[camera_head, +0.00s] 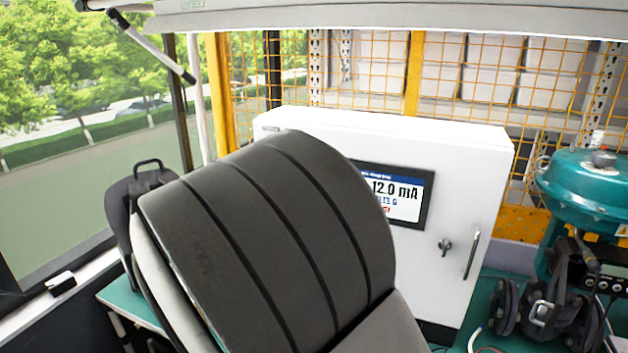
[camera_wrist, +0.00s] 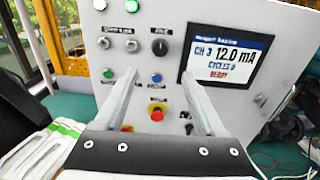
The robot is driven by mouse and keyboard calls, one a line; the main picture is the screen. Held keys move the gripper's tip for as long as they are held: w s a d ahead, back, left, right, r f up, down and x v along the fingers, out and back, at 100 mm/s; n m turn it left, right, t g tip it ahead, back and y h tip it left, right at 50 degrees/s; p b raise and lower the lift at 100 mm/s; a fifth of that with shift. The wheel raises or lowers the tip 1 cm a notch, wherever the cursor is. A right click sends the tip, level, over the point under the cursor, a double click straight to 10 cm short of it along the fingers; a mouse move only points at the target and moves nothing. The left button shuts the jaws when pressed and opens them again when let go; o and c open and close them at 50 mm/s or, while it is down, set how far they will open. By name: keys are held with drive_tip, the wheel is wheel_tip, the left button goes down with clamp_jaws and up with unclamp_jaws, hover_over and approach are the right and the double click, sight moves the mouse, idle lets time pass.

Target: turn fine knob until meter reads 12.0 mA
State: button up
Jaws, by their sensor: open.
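The meter screen (camera_wrist: 222,62) on the white cabinet reads 12.0 mA in the wrist view, with "CH 3" beside it and smaller lines below. In the head view the meter (camera_head: 403,193) is partly hidden by my arm, but 12.0 mA is legible. The fine knob (camera_wrist: 160,47) is a dark round knob left of the screen, under a small blurred label. My gripper (camera_wrist: 159,72) is open, its fingers apart and nothing between them. The knob shows just above the gap between the fingertips, and I see no contact. In the head view my arm hides the knob.
Two silver switches (camera_wrist: 118,44) sit left of the knob. A red button (camera_wrist: 156,113) is below, seen between the fingers, with small coloured buttons around. Orange mesh (camera_head: 545,85) is behind.

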drive_tip(key=p+x, duration=0.2)
drive_tip(key=x, duration=1.2)
drive_tip(key=shift+w, duration=0.15)
drive_tip(key=shift+d, duration=0.1)
clamp_jaws()
